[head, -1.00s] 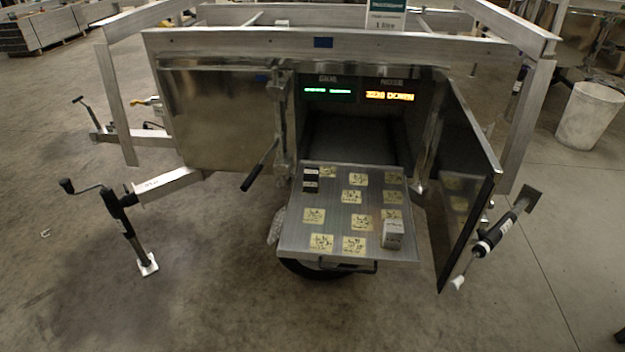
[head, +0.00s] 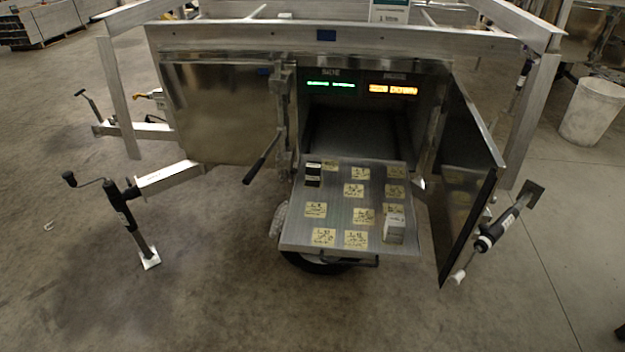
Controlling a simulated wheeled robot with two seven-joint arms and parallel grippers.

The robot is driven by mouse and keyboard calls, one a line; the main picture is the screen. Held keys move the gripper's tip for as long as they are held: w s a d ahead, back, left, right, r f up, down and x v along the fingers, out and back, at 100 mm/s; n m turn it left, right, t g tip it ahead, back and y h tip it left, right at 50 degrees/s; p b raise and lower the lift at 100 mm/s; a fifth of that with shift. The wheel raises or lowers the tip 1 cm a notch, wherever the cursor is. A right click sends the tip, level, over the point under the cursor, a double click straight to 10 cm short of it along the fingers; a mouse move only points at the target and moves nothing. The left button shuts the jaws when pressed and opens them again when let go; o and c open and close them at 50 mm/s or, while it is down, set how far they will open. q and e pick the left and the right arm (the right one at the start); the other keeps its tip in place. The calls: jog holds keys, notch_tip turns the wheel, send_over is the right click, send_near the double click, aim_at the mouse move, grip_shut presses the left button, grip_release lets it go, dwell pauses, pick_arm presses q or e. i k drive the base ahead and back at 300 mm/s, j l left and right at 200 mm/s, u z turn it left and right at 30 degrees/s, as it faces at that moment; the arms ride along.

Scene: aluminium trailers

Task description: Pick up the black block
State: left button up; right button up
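The black block (head: 313,174) stands near the back left corner of the metal tray (head: 290,238) that sticks out of the trailer's open compartment. It is small and dark, with a lighter band across it. Neither of my grippers shows in the head view.
A white-grey block (head: 394,228) stands at the tray's front right. Several yellow labels (head: 354,190) lie on the tray. An open door (head: 470,185) flanks the tray on the right. A lever handle (head: 262,158) juts out on the left. The floor (head: 220,290) in front is clear.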

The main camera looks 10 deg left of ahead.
aim_at(314, 169)
jog(key=i+u, duration=0.2)
jog(key=u, duration=0.15)
jog(key=i+l+u, duration=0.15)
jog(key=u, duration=0.2)
